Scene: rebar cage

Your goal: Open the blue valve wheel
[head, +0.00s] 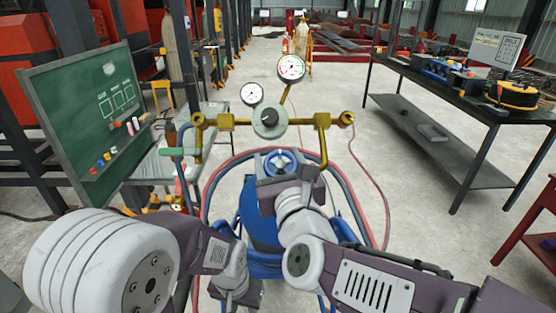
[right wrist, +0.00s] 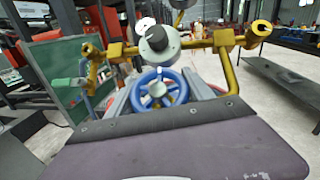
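The blue valve wheel (head: 279,163) faces me below the brass pipework, under a grey round knob. In the right wrist view the wheel (right wrist: 158,90) shows its spokes and pale hub. My right gripper (head: 280,160) is open, with one grey finger on each side of the wheel. It lines up with the wheel; whether the fingers touch the rim I cannot tell. My left gripper (head: 236,292) hangs low near the bottom edge, away from the wheel, its fingers mostly hidden.
Brass pipes (head: 222,121) carry two gauges (head: 291,68) above the wheel. Red and blue hoses loop around a blue cylinder (head: 256,220). A green chalkboard (head: 92,110) stands at left, a dark workbench (head: 455,88) at right. Open floor lies between.

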